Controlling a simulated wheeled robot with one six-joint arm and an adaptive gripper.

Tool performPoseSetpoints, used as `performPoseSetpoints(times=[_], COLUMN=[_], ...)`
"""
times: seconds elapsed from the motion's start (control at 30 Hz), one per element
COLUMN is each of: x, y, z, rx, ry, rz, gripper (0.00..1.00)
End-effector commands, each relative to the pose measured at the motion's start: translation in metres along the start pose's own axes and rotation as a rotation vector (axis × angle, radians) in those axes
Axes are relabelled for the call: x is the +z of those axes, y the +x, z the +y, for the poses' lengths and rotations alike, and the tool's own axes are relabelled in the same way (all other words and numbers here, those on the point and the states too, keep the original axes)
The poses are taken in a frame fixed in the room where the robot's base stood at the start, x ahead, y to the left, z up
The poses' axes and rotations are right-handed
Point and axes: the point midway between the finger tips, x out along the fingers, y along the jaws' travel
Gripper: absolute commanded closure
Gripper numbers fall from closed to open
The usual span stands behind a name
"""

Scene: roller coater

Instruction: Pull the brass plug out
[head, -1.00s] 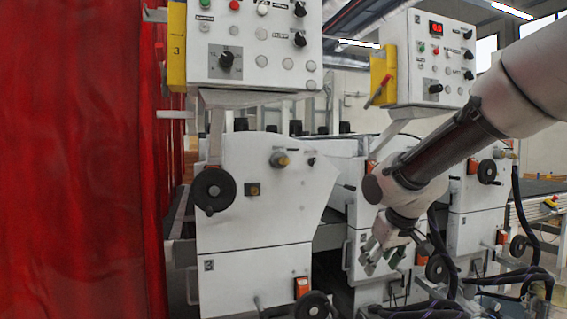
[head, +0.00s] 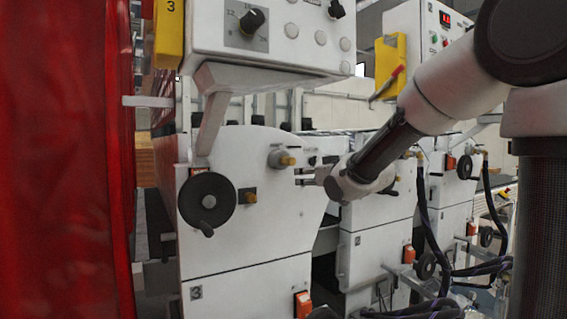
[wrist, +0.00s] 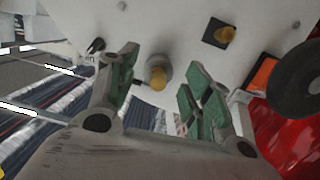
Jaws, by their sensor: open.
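A brass plug (head: 287,160) sticks out of a round grey collar near the top of the white machine panel (head: 250,240). It also shows in the wrist view (wrist: 157,78), seated in its collar. My gripper (head: 308,176) is at the panel's right, close to the plug. In the wrist view my gripper (wrist: 162,68) is open, with green-padded fingers on either side of the plug in the picture. The gap in depth is hard to judge. A second brass piece (wrist: 226,34) sits on a black square plate, outside the fingers.
A black handwheel (head: 207,201) stands out left of the plug. A control box (head: 270,40) overhangs above. A red curtain (head: 60,160) fills the left side. An orange switch (head: 303,304) is lower on the panel.

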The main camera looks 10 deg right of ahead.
Motion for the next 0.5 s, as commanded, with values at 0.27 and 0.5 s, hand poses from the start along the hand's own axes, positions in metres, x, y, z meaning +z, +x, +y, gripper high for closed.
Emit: performPoseSetpoints(times=[0.27, 0.5], x=[-0.035, -0.035], y=[-0.002, -0.002], z=[-0.008, -0.008], rx=[-0.036, -0.037], ry=[0.021, 0.026], rz=[0.141, 0.143], gripper=[0.50, 0.50])
